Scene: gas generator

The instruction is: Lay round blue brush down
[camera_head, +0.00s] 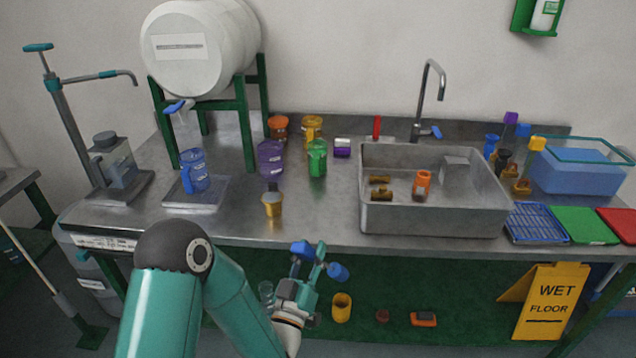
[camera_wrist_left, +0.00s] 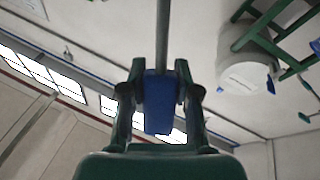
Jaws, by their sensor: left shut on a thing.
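My left gripper (camera_head: 314,264) is in front of the bench's front edge, below the countertop's level in the picture. It is shut on the round blue brush (camera_head: 338,271). Blue parts show on both sides of the fingers in the head view. In the left wrist view the brush's blue block (camera_wrist_left: 159,103) sits between the two fingers, and a thin grey rod runs up from it. The brush is in the air, apart from the bench. Its bristles cannot be made out. My right gripper is not in view.
A metal sink (camera_head: 430,222) with orange and brown items sits in the bench. A gold cup (camera_head: 272,205) stands near the front edge. Blue, green and red trays (camera_head: 580,226) lie at the right. Bare countertop (camera_head: 325,210) lies left of the sink.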

